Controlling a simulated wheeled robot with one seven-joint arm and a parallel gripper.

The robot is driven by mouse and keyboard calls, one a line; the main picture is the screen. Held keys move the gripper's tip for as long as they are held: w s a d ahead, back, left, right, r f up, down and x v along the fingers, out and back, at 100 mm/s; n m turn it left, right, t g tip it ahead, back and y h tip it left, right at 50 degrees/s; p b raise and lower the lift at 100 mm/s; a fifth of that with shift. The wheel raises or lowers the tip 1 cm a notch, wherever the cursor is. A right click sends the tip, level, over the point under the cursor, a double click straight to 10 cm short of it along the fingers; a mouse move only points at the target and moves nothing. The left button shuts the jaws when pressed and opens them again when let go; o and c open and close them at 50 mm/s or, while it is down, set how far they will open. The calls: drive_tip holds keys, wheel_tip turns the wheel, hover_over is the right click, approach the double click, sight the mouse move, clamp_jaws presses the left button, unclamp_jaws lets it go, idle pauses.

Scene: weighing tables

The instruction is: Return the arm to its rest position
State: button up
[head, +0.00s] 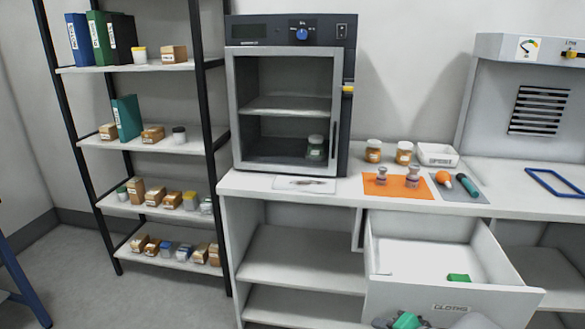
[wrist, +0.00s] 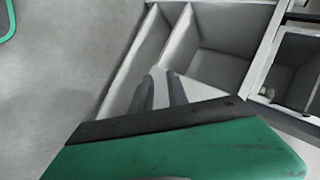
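My gripper (wrist: 163,78) shows in the wrist view as two dark fingers standing apart, with a gap between them and nothing seen held. Behind the fingers are the pale compartments of the bench (wrist: 216,62). The large green and black body fills the bottom of the wrist view and is mine. In the head view, grey and green parts of my arm show at the bottom edge, in front of the drawer. The fingertips cannot be made out there.
A drawer (head: 500,283) stands open, with a green item (head: 458,278) inside. The cabinet (head: 236,120) holds a jar (head: 315,147) behind its door. Jars (head: 373,151), an orange mat (head: 384,191) and a white bin (head: 438,155) are on the bench. A loaded rack (head: 165,145) stands left.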

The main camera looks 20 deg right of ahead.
drive_tip(key=s+a+r+n+g+p, duration=0.1)
drive_tip(key=a+r+n+g+p, duration=0.2)
drive_tip(key=a+r+n+p, duration=0.3)
drive_tip(key=s+a+r+n+g+h+p, duration=0.1)
drive_tip(key=a+r+n+g+p, duration=0.2)
drive_tip(key=a+r, duration=1.1)
wheel_tip(320, 180, up, 2)
drive_tip(key=n+p, duration=0.3)
drive_tip(key=p, duration=0.2)
drive_tip(key=shift+s+r+n+g, duration=0.15)
drive_tip(key=shift+s+n+g, duration=0.2)
drive_tip(key=shift+n+g, duration=0.05)
